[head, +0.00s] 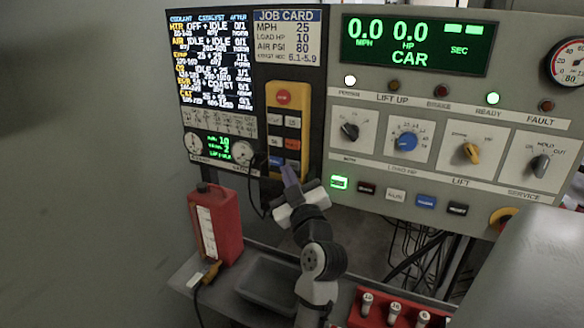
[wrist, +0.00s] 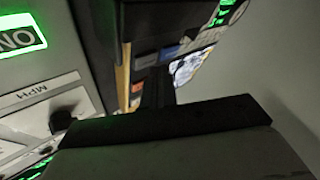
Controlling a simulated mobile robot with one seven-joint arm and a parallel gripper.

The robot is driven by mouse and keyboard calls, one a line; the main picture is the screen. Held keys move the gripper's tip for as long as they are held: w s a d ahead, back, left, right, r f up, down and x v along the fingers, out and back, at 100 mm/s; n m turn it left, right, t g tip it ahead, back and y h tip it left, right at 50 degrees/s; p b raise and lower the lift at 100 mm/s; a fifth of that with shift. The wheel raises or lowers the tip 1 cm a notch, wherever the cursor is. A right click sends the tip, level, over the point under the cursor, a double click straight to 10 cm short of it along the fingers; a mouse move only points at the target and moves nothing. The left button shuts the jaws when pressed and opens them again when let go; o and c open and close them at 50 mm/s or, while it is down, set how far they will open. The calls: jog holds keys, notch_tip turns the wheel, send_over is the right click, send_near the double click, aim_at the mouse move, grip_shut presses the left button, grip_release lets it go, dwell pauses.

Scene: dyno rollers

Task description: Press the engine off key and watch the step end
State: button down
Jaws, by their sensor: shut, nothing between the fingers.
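A yellow hand pendant (head: 273,95) hangs on the panel in the head view, with a round red button (head: 283,98) at its top and rows of small keys below. The lower keys include a red one (head: 293,144) and a blue one (head: 275,161). Their labels are too small to read, so I cannot tell which is the engine off key. My gripper (head: 289,174) is shut and empty, its tips at the pendant's lower end; contact is unclear. In the wrist view the dark fingers (wrist: 157,86) point toward the pendant (wrist: 126,72), partly hiding its keys.
The green display (head: 418,45) reads 0.0 MPH, 0.0 HP and CAR, with dashes above SEC. A key (head: 339,182) below the knobs glows green. A red can (head: 217,225) and a grey tray (head: 268,283) are below.

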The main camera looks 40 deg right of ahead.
jog(key=shift+w+d+b, duration=0.25)
jog(key=shift+d+b, duration=0.1)
jog(key=shift+d, duration=0.2)
dwell(0.7)
dwell(0.3)
jog(key=shift+s+a, duration=0.3)
jog(key=shift+a, duration=0.5)
jog(key=shift+s+a, duration=0.35)
jog(key=shift+a, duration=0.4)
jog(key=shift+s+a, duration=0.3)
jog(key=shift+a, duration=0.5)
jog(key=shift+s+a, duration=0.35)
jog(key=shift+a, duration=0.4)
dwell(1.7)
